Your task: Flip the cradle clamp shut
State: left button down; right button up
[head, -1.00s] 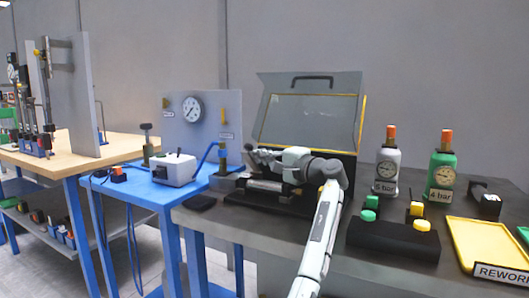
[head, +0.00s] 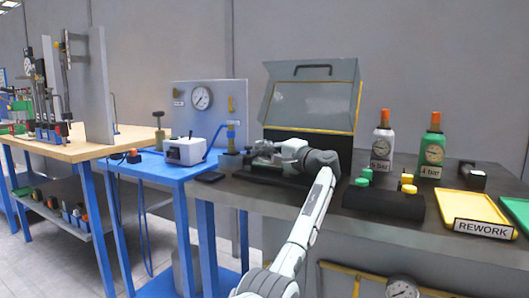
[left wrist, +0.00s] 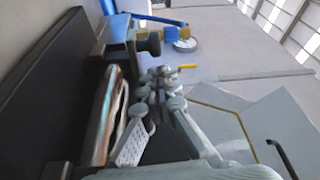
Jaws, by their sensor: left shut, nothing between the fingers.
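My left gripper (head: 262,152) reaches in from the right, low over the dark cradle fixture (head: 250,166) below the raised clear hood. Its fingers are closed and empty. In the left wrist view the gripper fingers (left wrist: 163,85) lie beside a shiny metallic cylindrical part (left wrist: 108,112) in the cradle. A dark block with a black knob (left wrist: 150,43) stands just beyond the fingertips; I cannot tell whether it belongs to the clamp. The gripper hides much of the cradle in the head view, and the clamp's position is unclear. My right gripper is not in view.
The clear hood (head: 312,100) stands open behind the cradle. To the right are a white bottle (head: 382,150), a green bottle (head: 432,155), a black button box (head: 383,205) and a yellow tray (head: 470,207). A blue table (head: 150,168) with a gauge panel stands left.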

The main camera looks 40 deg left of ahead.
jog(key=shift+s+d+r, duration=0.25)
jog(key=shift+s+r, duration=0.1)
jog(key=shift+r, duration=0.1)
pick_arm(q)
notch_tip(320, 180, up, 10)
dwell(0.7)
jog(key=shift+f, duration=0.1)
dwell(0.4)
